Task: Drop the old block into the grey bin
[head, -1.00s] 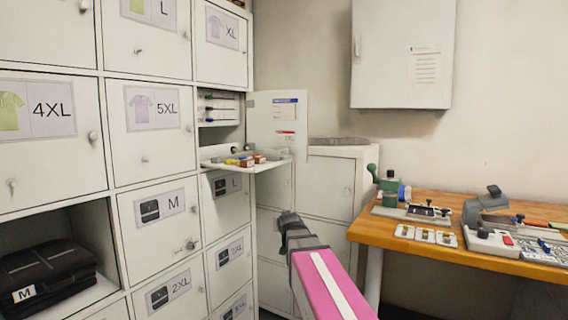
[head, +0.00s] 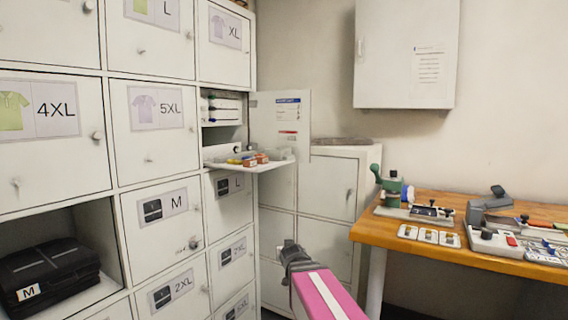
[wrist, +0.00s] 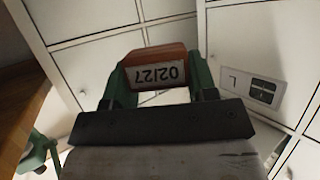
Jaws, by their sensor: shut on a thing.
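In the wrist view, my gripper (wrist: 158,92) has green fingers shut on an orange-brown block (wrist: 158,57). The block's white label reads 02/27 and appears upside down. In the head view, my gripper (head: 291,249) is in front of the white lockers, below and to the right of the fold-out shelf (head: 270,166). I cannot make out the held block there. A small grey container (head: 277,154) is at the right end of that shelf; I cannot tell whether it is the grey bin.
Small yellow and orange-red blocks (head: 250,161) lie on the shelf. An open locker door (head: 279,120) stands behind it. A wooden workbench (head: 400,242) with a green device (head: 391,187) is at the right. Folded black clothing (head: 45,272) lies in an open compartment at lower left.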

